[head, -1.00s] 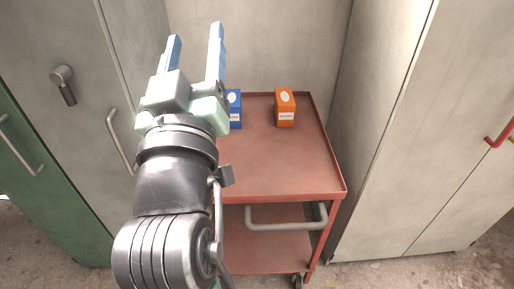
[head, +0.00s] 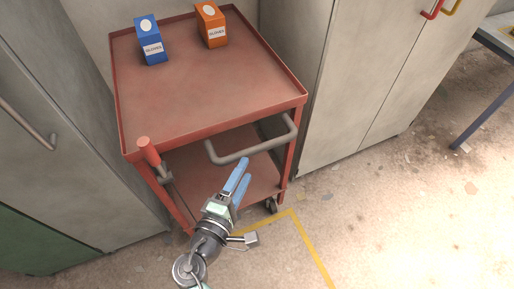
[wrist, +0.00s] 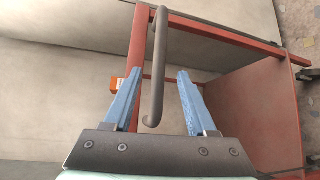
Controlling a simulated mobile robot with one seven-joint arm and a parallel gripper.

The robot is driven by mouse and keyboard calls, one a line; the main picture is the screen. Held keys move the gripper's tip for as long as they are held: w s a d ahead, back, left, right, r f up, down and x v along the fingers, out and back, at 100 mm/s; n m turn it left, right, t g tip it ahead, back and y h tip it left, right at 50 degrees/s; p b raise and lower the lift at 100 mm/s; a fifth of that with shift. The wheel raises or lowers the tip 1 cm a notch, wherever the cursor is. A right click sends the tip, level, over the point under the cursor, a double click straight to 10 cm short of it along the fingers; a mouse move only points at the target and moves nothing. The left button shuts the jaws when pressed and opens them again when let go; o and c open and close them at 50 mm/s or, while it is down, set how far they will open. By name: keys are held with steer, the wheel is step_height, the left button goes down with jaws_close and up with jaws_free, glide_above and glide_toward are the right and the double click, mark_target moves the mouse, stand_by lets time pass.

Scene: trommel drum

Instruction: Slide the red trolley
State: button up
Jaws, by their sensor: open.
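The red trolley (head: 205,95) stands between grey cabinets, with an upper tray and a lower shelf. Its grey bar handle (head: 252,153) sticks out from the front edge. My gripper (head: 243,168) is open and empty, just in front of and below the handle in the head view. In the wrist view the handle (wrist: 158,62) appears between my two blue fingers (wrist: 160,75), with no contact visible. I cannot tell how deep it sits between them. The trolley's red frame (wrist: 220,31) shows beyond.
A blue box (head: 151,42) and an orange box (head: 212,25) stand on the tray. A red-capped lever (head: 148,150) is at the trolley's front left corner. Cabinets flank the trolley closely. Floor with a yellow line (head: 313,247) is open at front right.

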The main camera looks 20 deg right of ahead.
mark_target(254, 154)
steer(key=x, duration=0.8)
steer(key=shift+w+d, duration=0.25)
steer(key=shift+w, duration=0.05)
jaws_close()
stand_by(1.0)
